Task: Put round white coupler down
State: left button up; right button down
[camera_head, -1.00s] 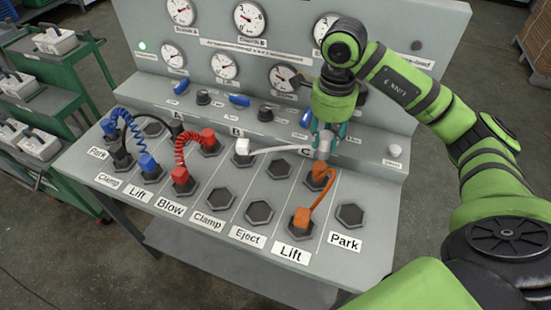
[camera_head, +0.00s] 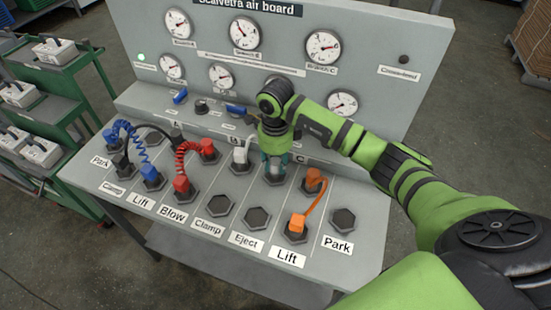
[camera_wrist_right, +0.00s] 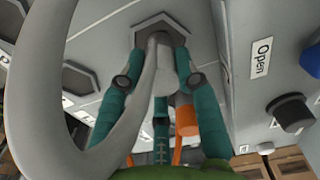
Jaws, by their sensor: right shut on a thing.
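The white hose (camera_wrist_right: 42,75) loops large across the left of that view. My left gripper is not in view.
The sloped panel (camera_head: 190,228) carries blue, red and orange hoses plugged to the sides. Empty sockets include Clamp (camera_head: 219,204), Eject (camera_head: 257,218) and the right Park (camera_head: 343,218). Gauges (camera_head: 246,33) and knobs stand on the wall behind.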

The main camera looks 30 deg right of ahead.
aim_at(275, 161)
jog(key=shift+f, duration=0.2)
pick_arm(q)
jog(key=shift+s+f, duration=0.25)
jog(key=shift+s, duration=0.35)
pick_arm(e)
jog(key=c, duration=0.9)
grip_release()
jog(key=shift+r, duration=0.1)
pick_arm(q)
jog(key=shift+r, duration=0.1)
pick_arm(e)
jog(key=shift+r, duration=0.3)
pick_arm(q)
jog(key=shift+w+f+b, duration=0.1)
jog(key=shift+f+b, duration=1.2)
jog(key=shift+b, duration=0.1)
pick_arm(e)
jog(key=shift+r, duration=5.85)
